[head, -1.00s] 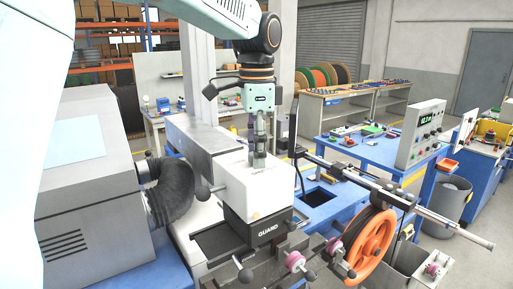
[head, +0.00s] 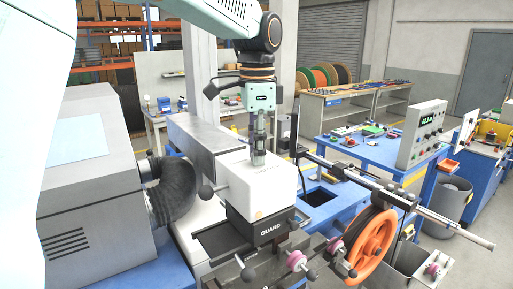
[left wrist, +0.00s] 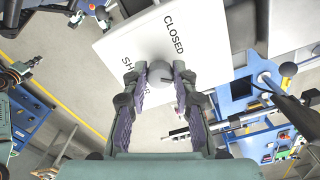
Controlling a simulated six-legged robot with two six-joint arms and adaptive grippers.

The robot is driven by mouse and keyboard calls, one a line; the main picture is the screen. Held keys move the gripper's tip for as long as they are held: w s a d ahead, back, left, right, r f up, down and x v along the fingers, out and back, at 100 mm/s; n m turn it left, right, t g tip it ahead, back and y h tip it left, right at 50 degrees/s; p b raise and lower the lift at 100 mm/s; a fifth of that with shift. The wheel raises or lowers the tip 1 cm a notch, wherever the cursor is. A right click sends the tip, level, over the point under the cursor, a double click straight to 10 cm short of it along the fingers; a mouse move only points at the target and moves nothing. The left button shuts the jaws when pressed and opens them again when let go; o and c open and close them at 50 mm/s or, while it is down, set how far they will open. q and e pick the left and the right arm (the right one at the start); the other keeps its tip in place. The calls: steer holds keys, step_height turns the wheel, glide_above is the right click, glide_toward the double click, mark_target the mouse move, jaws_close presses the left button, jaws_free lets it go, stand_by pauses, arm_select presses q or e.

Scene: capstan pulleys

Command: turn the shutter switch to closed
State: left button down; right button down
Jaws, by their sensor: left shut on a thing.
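The white box (head: 262,190) stands in the middle of the head view, above a black block marked GUARD. My left gripper (head: 258,160) points straight down onto the top of this box. In the left wrist view the box top (left wrist: 120,50) carries the word CLOSED and a partly covered word that looks like SHUTTER. The shutter switch (left wrist: 160,71) shows as a round grey knob between my left fingertips, which are shut on it. The fingers hide part of the switch and the lettering, so I cannot tell which way it points. My right gripper is not in view.
A grey cabinet with a black bellows hose (head: 172,190) stands left of the box. An orange wheel (head: 372,238) and a slanted metal rod (head: 440,218) are at the front right. Small ball-ended handles stick out near the box. A blue table (head: 365,150) stands behind.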

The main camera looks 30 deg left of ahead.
arm_select(q)
steer(key=shift+r, duration=0.1)
steer(key=n, duration=0.4)
steer(key=shift+r, duration=0.1)
steer(key=n, duration=0.3)
steer(key=shift+w+n, duration=0.1)
steer(key=shift+n, duration=0.3)
steer(key=n, duration=0.4)
steer(key=shift+d+r, duration=0.1)
steer(key=shift+n, duration=2.1)
steer(key=c, duration=1.5)
jaws_free()
steer(key=o, duration=0.4)
steer(key=shift+f, duration=0.2)
